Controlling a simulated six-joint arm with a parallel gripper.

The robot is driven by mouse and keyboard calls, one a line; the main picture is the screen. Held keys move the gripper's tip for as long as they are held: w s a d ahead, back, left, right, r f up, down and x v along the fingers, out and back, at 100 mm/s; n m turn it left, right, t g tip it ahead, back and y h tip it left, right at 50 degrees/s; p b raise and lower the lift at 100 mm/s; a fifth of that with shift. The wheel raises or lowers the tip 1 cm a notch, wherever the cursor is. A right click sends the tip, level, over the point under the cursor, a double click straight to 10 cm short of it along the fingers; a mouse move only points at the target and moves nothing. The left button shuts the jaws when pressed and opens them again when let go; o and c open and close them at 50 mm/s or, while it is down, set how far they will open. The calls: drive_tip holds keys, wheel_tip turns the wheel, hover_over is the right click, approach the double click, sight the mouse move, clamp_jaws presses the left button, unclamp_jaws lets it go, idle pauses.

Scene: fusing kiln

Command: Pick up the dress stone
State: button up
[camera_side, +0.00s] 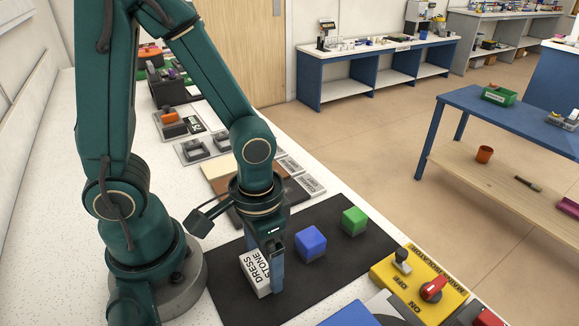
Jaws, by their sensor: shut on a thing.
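The dress stone (257,273) is a white block with "DRESS STONE" in black letters on its top. It is at the left part of a black mat (340,262) on the white bench. My gripper (274,268) points down at the block's right side and is shut on it. I cannot tell whether the block is touching the mat or slightly raised.
A blue cube (311,243) stands close to the right of my gripper, and a green cube (354,221) stands further right. Behind the gripper is a brown board (296,192).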

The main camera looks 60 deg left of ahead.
sight(265, 263)
drive_tip(key=shift+r, duration=0.15)
drive_tip(key=shift+r, duration=0.5)
wheel_tip(265, 263, up, 3)
drive_tip(key=shift+r, duration=0.1)
drive_tip(key=a+r, duration=0.6)
drive_tip(key=a, duration=0.5)
drive_tip(key=shift+s+a+r, duration=0.25)
drive_tip(key=shift+s+a, duration=0.05)
drive_tip(key=shift+s, duration=0.15)
